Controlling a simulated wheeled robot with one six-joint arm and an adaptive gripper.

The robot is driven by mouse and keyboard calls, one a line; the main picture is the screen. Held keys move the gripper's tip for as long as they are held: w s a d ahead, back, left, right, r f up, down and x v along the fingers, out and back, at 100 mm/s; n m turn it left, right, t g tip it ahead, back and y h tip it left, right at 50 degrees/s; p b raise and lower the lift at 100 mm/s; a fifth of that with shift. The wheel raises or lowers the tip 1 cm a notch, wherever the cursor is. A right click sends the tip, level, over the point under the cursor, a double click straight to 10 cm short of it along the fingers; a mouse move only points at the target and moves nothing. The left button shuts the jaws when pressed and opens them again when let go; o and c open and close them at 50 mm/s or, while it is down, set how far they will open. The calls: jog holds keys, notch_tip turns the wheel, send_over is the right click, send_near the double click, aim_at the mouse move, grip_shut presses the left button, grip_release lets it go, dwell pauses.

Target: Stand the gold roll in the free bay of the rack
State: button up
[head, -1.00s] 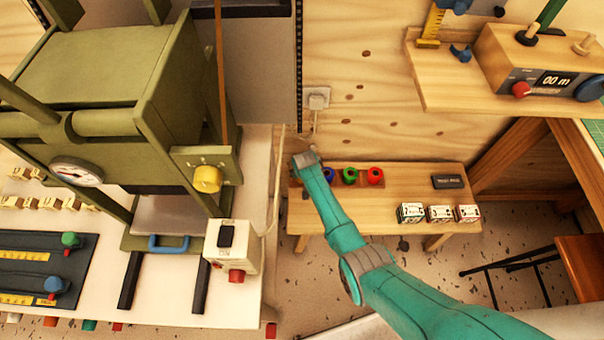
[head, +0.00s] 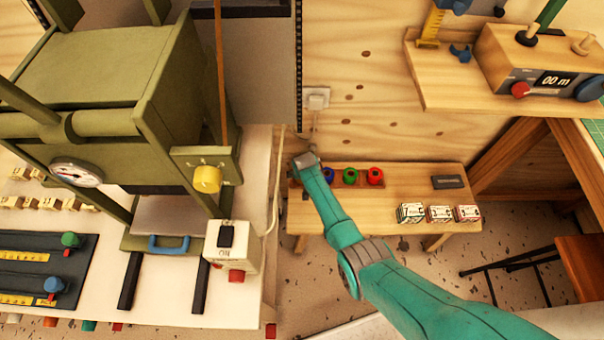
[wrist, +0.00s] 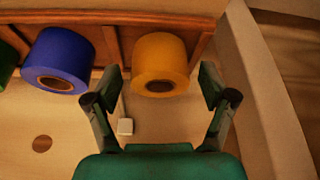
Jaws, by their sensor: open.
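The gold roll (wrist: 160,60) stands in a bay of the wooden rack (wrist: 112,42), end hole showing, in the wrist view. The blue roll (wrist: 62,58) is in the bay to its left, past a divider. My gripper (wrist: 160,88) is open, one finger on each side of the gold roll's holed end, with gaps and no clear contact. In the head view, my arm hides the gold roll and the gripper's fingers. The blue roll (head: 328,175), green roll (head: 350,176) and red roll (head: 375,176) show in the rack there.
The rack sits at the back of a low wooden bench (head: 420,193) against a plywood wall. Several small printed boxes (head: 440,213) and a dark block (head: 449,182) are on the bench's right. A green press (head: 90,80) stands left. A wall socket (head: 317,98) is above the rack.

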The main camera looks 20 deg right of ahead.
jog(key=shift+r, duration=0.1)
jog(key=v, duration=1.2)
jog(key=shift+w, duration=0.1)
jog(key=s+f+n+t, duration=0.1)
jog(key=s+t, duration=0.4)
jog(key=s, duration=2.2)
jog(key=s+r+t, duration=0.2)
jog(key=s+r, duration=0.9)
jog(key=r, duration=0.3)
jog(key=s+d+r+n+t, duration=0.1)
jog(key=s+r+t, duration=0.2)
jog(key=s+r, duration=0.8)
notch_tip(320, 180, up, 3)
jog(key=shift+r+y, duration=0.15)
jog(key=shift+y, duration=0.25)
